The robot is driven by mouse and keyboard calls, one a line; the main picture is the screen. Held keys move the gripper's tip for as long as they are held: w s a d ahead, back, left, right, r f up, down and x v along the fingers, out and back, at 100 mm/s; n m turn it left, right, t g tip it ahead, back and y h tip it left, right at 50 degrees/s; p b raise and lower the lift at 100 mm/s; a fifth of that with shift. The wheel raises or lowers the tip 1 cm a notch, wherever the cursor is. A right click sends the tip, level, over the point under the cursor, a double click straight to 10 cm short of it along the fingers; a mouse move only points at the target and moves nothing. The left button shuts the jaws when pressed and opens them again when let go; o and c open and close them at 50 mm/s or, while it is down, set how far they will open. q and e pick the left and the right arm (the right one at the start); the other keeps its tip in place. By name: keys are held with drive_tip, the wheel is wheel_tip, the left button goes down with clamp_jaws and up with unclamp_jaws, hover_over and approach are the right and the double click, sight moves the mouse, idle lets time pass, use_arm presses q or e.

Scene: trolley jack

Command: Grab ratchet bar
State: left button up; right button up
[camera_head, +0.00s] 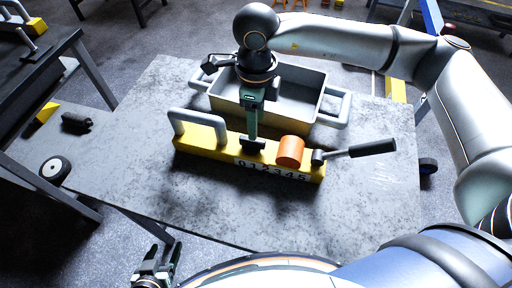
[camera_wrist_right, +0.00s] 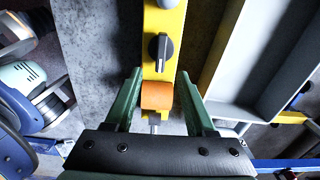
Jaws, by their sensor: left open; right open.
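The ratchet bar (camera_head: 355,151) has a black grip and a short metal shaft. It sticks out to the right from the right end of the yellow jack block (camera_head: 205,146) in the head view. In the right wrist view, a short grey rod (camera_wrist_right: 155,121) shows below the orange cylinder (camera_wrist_right: 157,95), its lower part hidden by my gripper body. My right gripper (camera_head: 252,140) points down over the middle of the block, left of the orange cylinder and apart from the bar. It is open and empty. My left gripper (camera_head: 155,265) is open and empty at the bottom left, off the table.
A grey open bin (camera_head: 310,94) with side handles stands behind the block. A grey loop handle (camera_head: 188,116) rises from the block's left end. A black knob (camera_wrist_right: 160,50) sits on the block. The front of the grey table (camera_head: 300,218) is clear.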

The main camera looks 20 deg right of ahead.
sight(247, 142)
drive_tip(key=shift+f+p, duration=0.45)
drive_tip(key=shift+f, duration=2.65)
clamp_jaws()
drive_tip(key=shift+w, duration=0.1)
drive_tip(key=shift+r, duration=0.15)
